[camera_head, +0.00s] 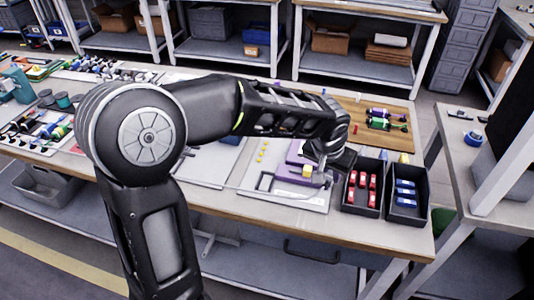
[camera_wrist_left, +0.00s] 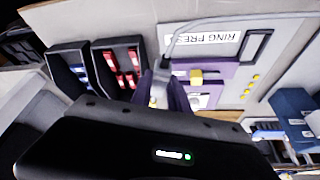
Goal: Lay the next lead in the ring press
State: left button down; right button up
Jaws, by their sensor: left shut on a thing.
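The ring press (camera_head: 296,151) is a purple fixture with a yellow block (camera_head: 308,170) on a pale board on the bench. It also shows in the left wrist view (camera_wrist_left: 228,73), beside an upside-down "RING PRESS" label (camera_wrist_left: 217,42). My left gripper (camera_head: 325,178) is at the right side of the press, close to the yellow block. It is shut on a thin grey lead (camera_wrist_left: 190,27), which arcs away from the fingertips (camera_wrist_left: 160,85) in the wrist view. The gripped end is mostly hidden by the fingers, and I cannot tell whether it touches the press. My right gripper is out of view.
A black bin with red parts (camera_head: 344,204) and one with blue parts (camera_head: 421,213) stand right of the press. A wooden board (camera_head: 398,108) with screwdrivers lies behind. Yellow pieces (camera_head: 261,156) sit left of the press. My left arm hides much of the bench.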

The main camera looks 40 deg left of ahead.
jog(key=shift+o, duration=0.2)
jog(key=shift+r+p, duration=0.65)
pick_arm(q)
jog(key=s+a+n, duration=0.2)
jog(key=a, duration=0.6)
jog(key=s+a+n+y, duration=0.1)
jog(key=s+a, duration=0.1)
jog(key=a, duration=0.7)
jog(key=shift+s+r+n, duration=0.15)
jog(key=shift+n, duration=0.25)
jog(key=shift+a, duration=0.1)
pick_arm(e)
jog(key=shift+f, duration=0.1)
pick_arm(q)
notch_tip(320, 180, down, 7)
jog(key=b, duration=0.5)
jog(key=shift+r, duration=0.15)
jog(key=shift+f+b, duration=0.45)
jog(key=shift+b, duration=0.2)
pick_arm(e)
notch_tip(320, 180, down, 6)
pick_arm(q)
jog(key=shift+f+b, duration=0.6)
jog(key=shift+b, duration=0.1)
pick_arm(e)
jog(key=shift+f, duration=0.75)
pick_arm(q)
jog(key=c, duration=1.2)
grip_release()
jog(key=shift+o, duration=0.2)
